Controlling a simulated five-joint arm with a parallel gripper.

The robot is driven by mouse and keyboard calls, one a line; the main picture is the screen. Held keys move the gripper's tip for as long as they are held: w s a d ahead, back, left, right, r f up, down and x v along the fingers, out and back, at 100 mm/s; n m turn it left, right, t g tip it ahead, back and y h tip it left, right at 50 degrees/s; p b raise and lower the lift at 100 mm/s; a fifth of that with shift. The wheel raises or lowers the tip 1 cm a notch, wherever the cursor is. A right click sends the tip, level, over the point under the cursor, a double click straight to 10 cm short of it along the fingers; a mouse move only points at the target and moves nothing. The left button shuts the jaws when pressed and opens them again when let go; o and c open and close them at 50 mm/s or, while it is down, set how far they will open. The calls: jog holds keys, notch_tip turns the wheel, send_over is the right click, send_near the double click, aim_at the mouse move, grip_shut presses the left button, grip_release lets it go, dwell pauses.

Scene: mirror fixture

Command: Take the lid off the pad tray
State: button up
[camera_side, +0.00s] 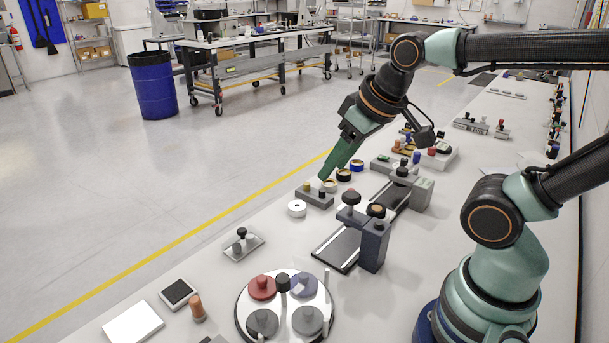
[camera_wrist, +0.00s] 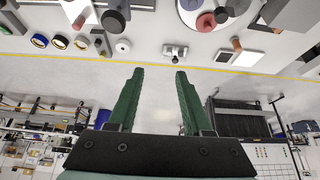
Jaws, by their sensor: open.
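My gripper (camera_side: 325,176) points down and left above the bench in the side view. In the wrist view its two green fingers (camera_wrist: 160,72) are spread, with nothing between them. A small square white tray (camera_side: 165,291) with a dark square top (camera_side: 178,291) sits near the bench's front edge; it also shows in the wrist view (camera_wrist: 240,53). I cannot tell whether the dark top is a lid or a pad. A flat white plate (camera_side: 132,323) lies beside it. My gripper is well apart from both.
A copper peg (camera_side: 197,308) stands close to the tray. A round table (camera_side: 240,320) carries red, blue and grey knobbed discs. A grey plate with a black knob (camera_side: 241,243), a white ring (camera_side: 297,208) and a dark rail (camera_side: 338,250) lie between. Bare bench separates them.

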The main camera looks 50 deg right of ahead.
jog(key=o, duration=0.8)
jog(key=n+g, duration=0.6)
jog(key=n, duration=1.2)
send_over(242, 229)
notch_tip(242, 229, down, 12)
jog(key=f, duration=0.6)
jog(key=shift+a+f, duration=0.2)
jog(key=shift+a, duration=0.15)
jog(key=shift+d+f, duration=0.15)
jog(key=shift+f, duration=1.2)
jog(key=shift+d+f, duration=0.15)
jog(key=shift+f, duration=1.15)
